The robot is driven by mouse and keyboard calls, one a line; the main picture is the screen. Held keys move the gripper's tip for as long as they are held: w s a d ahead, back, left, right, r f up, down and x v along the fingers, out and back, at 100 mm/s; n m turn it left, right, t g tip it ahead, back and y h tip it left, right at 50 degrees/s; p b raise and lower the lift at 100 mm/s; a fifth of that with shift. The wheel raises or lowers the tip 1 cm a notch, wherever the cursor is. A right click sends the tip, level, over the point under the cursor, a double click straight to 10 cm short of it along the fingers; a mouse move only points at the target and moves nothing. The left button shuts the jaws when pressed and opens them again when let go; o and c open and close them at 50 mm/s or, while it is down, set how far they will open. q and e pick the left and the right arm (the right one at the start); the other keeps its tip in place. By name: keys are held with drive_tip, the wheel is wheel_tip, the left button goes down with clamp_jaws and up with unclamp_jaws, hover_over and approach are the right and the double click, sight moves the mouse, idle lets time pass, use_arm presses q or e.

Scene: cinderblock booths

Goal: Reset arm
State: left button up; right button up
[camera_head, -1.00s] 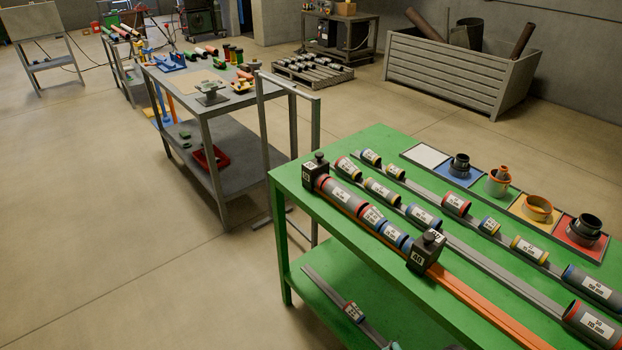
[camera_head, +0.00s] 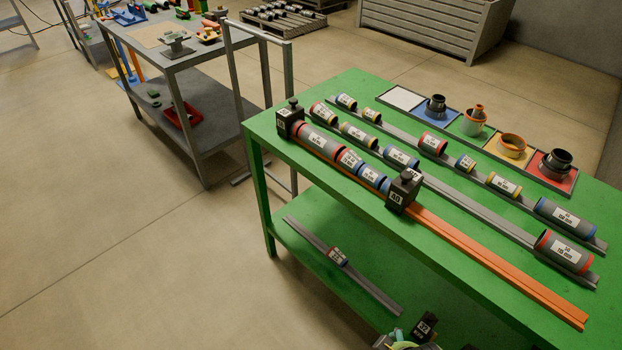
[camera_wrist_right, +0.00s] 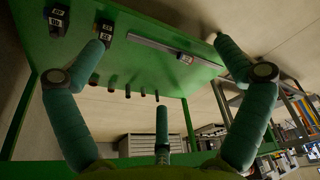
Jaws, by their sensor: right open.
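My right gripper (camera_wrist_right: 160,62) fills the right wrist view. Its teal padded fingers are spread wide apart with nothing between them, so it is open and empty. Beyond the fingers is the green lower shelf (camera_wrist_right: 135,25) of the workbench, with a grey rail (camera_wrist_right: 150,43) carrying a short labelled pipe piece (camera_wrist_right: 185,58). Black numbered blocks (camera_wrist_right: 57,20) are near the left finger. My left gripper is in neither view.
The green bench (camera_head: 350,92) holds an orange rail (camera_head: 495,262) with pipe pieces between two black blocks, grey rails with more pieces, and a tray of coloured squares (camera_head: 400,98) with fittings. A grey metal table (camera_head: 195,55) stands at left. The floor (camera_head: 110,230) at left is clear.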

drive_tip(key=s+f+g+b, duration=0.1)
drive_tip(key=s+f+b, duration=0.3)
drive_tip(key=f, duration=1.4)
drive_tip(key=s+d+f+g+b, duration=0.1)
drive_tip(key=s+d+f, duration=0.2)
drive_tip(key=s+f, duration=1)
drive_tip(key=shift+s, duration=0.9)
